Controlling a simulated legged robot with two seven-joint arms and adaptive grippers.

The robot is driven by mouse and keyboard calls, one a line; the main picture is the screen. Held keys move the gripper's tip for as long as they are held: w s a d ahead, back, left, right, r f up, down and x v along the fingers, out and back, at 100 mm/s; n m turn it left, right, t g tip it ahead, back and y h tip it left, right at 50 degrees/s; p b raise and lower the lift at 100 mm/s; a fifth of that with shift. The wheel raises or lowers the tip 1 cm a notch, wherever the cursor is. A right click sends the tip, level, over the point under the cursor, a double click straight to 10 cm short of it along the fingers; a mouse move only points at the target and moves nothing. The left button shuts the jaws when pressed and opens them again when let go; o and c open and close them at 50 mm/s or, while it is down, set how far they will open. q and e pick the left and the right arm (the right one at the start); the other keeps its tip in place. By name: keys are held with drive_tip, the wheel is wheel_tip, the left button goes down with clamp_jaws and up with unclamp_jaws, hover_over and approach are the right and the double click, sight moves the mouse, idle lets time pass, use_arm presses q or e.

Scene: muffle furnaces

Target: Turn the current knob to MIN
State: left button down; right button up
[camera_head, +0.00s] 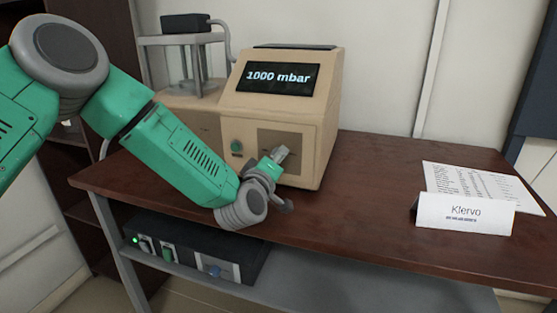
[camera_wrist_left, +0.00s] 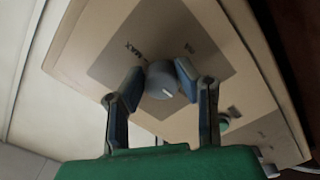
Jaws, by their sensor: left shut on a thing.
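The beige device (camera_head: 328,120) stands on the brown table, with a display reading "1000 mbar". Its round grey knob (camera_wrist_left: 161,79) sits on a darker square panel in the left wrist view and has a short white mark on its face. A "MAX" label (camera_wrist_left: 148,53) is printed beside the knob; other lettering is too small to read. My left gripper (camera_head: 278,157) is at the device's front, in front of the panel (camera_head: 288,139). In the left wrist view its fingers (camera_wrist_left: 160,81) are shut on the knob, one on each side. The head view hides the knob behind the gripper.
A green button (camera_head: 236,146) is left of the panel. A black box with switches (camera_head: 255,262) sits on the shelf below. A name card (camera_head: 465,214) and a paper sheet (camera_head: 475,180) lie at the right. The table between is clear.

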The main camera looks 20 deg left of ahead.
use_arm(q)
drive_tip(key=shift+a, duration=0.1)
drive_tip(key=c, duration=1.2)
unclamp_jaws()
drive_tip(key=shift+a, duration=0.1)
drive_tip(key=s, duration=1.1)
drive_tip(key=shift+s+a+f, duration=0.15)
drive_tip(key=shift+s+a, duration=0.1)
drive_tip(key=shift+s, duration=0.15)
